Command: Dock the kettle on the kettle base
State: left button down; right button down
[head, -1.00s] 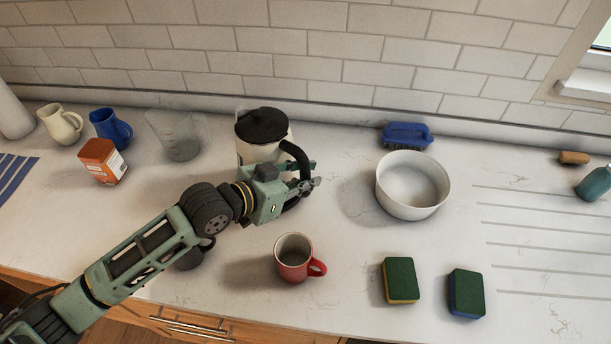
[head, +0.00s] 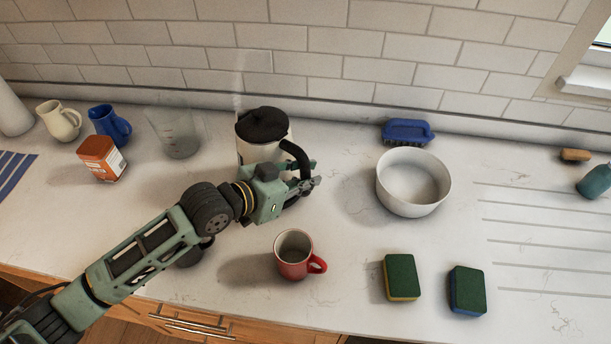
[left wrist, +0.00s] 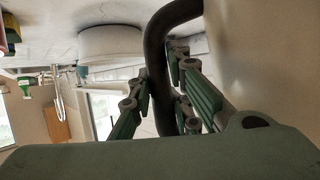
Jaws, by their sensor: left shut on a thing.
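The kettle (head: 252,152) is white with a black lid and a black handle (head: 297,157). It stands upright at the back of the counter, left of the white bowl. My left gripper (head: 309,184) is shut on the handle, on the kettle's right side. In the left wrist view the black handle (left wrist: 157,55) runs between the two fingers. The kettle's lower part is hidden behind my gripper. I cannot make out the kettle base, nor tell whether the kettle rests on it. My right gripper is not in view.
A red mug (head: 294,256) stands in front of the kettle; a dark cup (head: 194,254) is partly behind my arm. A clear measuring jug (head: 178,135) is left of the kettle. A white bowl (head: 412,183), blue brush (head: 407,131) and two sponges (head: 402,277) are right.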

pick_arm(q)
jog(key=shift+w+r, duration=0.1)
jog(key=shift+r, duration=0.1)
jog(key=c, duration=1.9)
grip_release()
jog(key=shift+s+f, duration=0.2)
jog(key=shift+f, duration=0.3)
jog(key=p+v, duration=0.5)
jog(key=v, duration=0.6)
jog(key=shift+r+p, duration=0.25)
jog(key=shift+p, duration=0.15)
